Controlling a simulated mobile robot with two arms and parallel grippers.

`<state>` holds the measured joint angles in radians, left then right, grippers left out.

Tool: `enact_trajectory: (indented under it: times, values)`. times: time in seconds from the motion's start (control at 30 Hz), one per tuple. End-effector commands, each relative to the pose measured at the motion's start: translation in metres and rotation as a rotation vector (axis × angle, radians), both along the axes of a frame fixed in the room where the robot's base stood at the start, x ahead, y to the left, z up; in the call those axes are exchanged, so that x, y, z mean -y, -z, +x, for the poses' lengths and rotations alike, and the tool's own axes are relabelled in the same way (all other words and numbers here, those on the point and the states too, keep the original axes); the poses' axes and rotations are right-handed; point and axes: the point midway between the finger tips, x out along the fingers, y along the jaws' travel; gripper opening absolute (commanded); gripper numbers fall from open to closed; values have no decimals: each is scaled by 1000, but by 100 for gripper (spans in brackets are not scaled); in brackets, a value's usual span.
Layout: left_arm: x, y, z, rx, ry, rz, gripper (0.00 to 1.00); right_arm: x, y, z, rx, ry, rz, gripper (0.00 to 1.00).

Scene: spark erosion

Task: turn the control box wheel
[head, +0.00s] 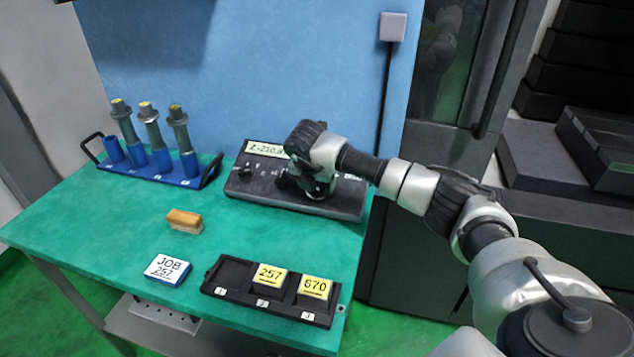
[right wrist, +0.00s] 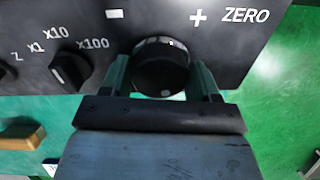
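The black control box (head: 340,200) stands at the back right of the green table. Its round black wheel (right wrist: 160,68) sits on the panel between a minus and a plus mark. My right gripper (right wrist: 160,82) is at the wheel, with one finger on either side of it. The fingers stand apart, and narrow gaps seem to show beside the wheel; contact is not clear. In the head view my right gripper (head: 308,188) hides the wheel. A selector knob (right wrist: 70,68) marked x1, x10 and x100 is left of the wheel. My left gripper is not in view.
A blue rack (head: 205,178) with upright tool holders stands at the back left. The table's middle is mostly clear.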

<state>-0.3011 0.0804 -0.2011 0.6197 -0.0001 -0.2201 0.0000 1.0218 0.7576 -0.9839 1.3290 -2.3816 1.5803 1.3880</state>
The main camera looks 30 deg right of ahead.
Motion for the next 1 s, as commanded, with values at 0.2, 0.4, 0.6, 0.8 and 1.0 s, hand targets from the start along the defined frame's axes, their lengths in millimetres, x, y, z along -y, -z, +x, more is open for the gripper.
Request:
enact_trajectory:
  times: [0.2, 0.4, 0.6, 0.8, 1.0]
  values:
    - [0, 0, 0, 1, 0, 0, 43, 0, 0, 0, 1, 0, 1, 35]
    - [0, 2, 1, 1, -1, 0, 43, 0, 0, 0, -7, -23, -6, 35]
    - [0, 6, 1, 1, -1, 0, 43, 0, 0, 0, -30, -105, -27, 35]
    - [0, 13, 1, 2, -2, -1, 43, 0, 1, 0, -76, -252, -67, 35]
    - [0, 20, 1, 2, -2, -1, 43, 0, 1, 0, -129, -426, -112, 35]
